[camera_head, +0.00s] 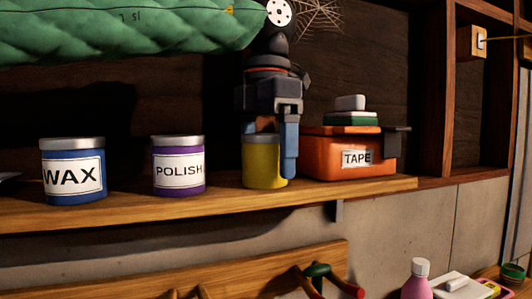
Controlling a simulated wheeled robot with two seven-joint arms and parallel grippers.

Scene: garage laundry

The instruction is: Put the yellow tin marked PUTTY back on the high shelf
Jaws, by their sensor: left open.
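The yellow tin (261,168) with a grey lid appears to stand upright on the wooden shelf (120,212), between the purple POLISH tin and the orange TAPE box. No PUTTY label shows on the side facing me. My left gripper (276,150) points down from above at the tin. Its jaws are open. One blue finger reaches down along the tin's right side; the other finger is mostly hidden behind the tin. I cannot tell whether the fingers touch it. My right gripper is not in view.
A blue WAX tin (73,172) and a purple POLISH tin (178,165) stand left on the shelf. The orange TAPE box (348,155) stands close right of the gripper, with small things on its lid. A pink bottle (417,280) is below.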

